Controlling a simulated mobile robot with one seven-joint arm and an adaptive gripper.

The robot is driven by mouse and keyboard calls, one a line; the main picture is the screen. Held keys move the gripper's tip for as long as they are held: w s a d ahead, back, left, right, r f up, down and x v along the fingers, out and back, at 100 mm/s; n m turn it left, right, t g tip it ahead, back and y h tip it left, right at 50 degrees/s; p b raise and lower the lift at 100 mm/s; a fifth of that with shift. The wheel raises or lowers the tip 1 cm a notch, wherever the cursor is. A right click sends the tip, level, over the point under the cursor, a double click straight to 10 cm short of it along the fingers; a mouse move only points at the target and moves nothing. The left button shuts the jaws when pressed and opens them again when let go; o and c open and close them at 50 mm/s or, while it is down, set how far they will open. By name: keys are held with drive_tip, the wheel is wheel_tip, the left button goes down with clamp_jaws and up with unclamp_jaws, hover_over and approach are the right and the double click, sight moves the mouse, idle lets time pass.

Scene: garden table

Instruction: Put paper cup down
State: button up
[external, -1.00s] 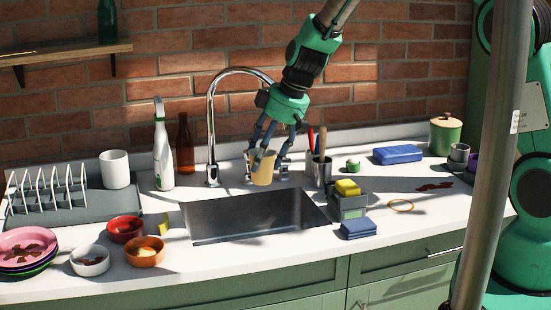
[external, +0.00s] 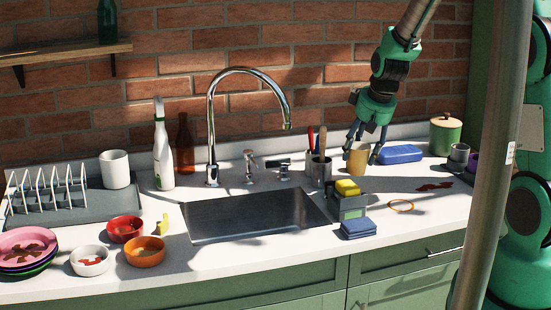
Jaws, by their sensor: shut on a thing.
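The paper cup (external: 357,159) is tan and upright, at the back right of the counter (external: 300,258). It is between the metal utensil holder and the blue box. My gripper (external: 364,150) points down and is shut on the cup, with fingers on both sides of it. The cup's base is at or just above the counter; I cannot tell whether it touches.
The utensil holder (external: 320,174) stands close left of the cup, the blue box (external: 399,154) close right. A caddy with a yellow sponge (external: 347,187) is in front. The counter near the orange ring (external: 401,205) is mostly clear. The sink (external: 255,213) is empty.

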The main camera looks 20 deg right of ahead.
drive_tip(key=d, duration=0.2)
drive_tip(key=w+d+f+m, duration=0.1)
drive_tip(key=d, duration=0.1)
drive_tip(key=w+d+f+m+b, duration=0.1)
drive_tip(key=shift+d+f+h, duration=0.1)
drive_tip(key=shift+d+h, duration=0.3)
drive_tip(key=shift+c, duration=0.2)
drive_tip(key=s+d+f+n+y+p, duration=0.1)
drive_tip(key=s+d+n+p, duration=0.3)
drive_tip(key=s+d, duration=0.6)
drive_tip(key=shift+d+f+y, duration=0.15)
drive_tip(key=shift+y, duration=0.15)
drive_tip(key=shift+w, duration=0.15)
drive_tip(key=w+d+f+p, duration=0.1)
drive_tip(key=w+d+p, duration=0.1)
drive_tip(key=w, duration=1.3)
drive_tip(key=shift+w+d+f, duration=0.2)
drive_tip(key=shift+w+d, duration=0.1)
drive_tip(key=shift+d, duration=0.05)
drive_tip(key=shift+f, duration=1.75)
